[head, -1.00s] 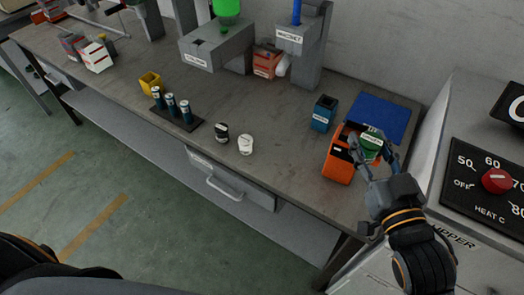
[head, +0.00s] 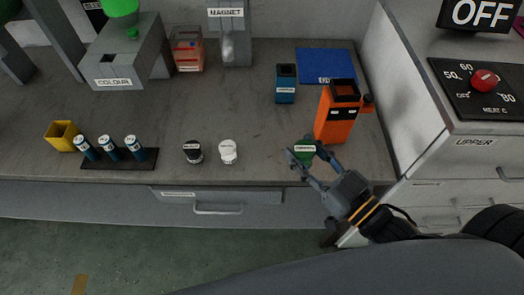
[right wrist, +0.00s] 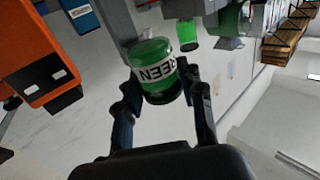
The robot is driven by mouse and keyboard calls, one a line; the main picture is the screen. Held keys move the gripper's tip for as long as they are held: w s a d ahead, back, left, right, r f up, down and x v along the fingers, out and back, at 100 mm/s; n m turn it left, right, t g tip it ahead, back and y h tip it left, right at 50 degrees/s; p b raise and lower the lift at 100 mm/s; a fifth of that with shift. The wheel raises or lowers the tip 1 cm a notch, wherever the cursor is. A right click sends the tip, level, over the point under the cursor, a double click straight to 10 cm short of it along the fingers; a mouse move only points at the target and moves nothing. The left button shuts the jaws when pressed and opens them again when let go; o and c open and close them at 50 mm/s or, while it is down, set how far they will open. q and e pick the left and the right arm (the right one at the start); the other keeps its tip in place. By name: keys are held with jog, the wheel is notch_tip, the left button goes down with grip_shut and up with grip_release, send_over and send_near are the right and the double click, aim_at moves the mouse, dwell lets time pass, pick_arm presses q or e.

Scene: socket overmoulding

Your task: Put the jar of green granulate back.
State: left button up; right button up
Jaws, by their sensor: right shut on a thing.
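The jar of green granulate (head: 304,149) is between the fingers of my right gripper (head: 303,160), near the front edge of the bench. In the right wrist view the jar (right wrist: 156,72) shows a white label reading GREEN, a dark end and a finger on each side. My right gripper is shut on it. Whether the jar touches the bench top cannot be told. A black-capped jar (head: 193,151) and a white-capped jar (head: 228,151) stand to its left on the bench. My left gripper is not in view.
An orange container (head: 336,125) stands just behind and right of the jar. A blue bin (head: 286,84) and a blue mat (head: 325,65) lie farther back. Bench between white-capped and green jars is clear.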

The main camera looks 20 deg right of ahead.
jog(key=w+a+f, duration=0.1)
jog(key=w+f, duration=0.2)
jog(key=w+a+f+b, duration=0.1)
jog(key=w+f, duration=0.1)
jog(key=w, duration=0.2)
jog(key=w+a+f, duration=0.1)
jog(key=w+f, duration=0.2)
jog(key=shift+w+a+f+b, duration=0.25)
jog(key=shift+w+f+b, duration=0.05)
jog(key=shift+w+b, duration=0.1)
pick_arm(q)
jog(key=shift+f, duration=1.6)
pick_arm(e)
jog(key=shift+f, duration=1.65)
jog(key=shift+f, duration=0.2)
jog(key=o, duration=1.2)
jog(key=shift+c, duration=0.2)
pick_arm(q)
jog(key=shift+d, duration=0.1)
pick_arm(e)
jog(key=shift+r, duration=0.15)
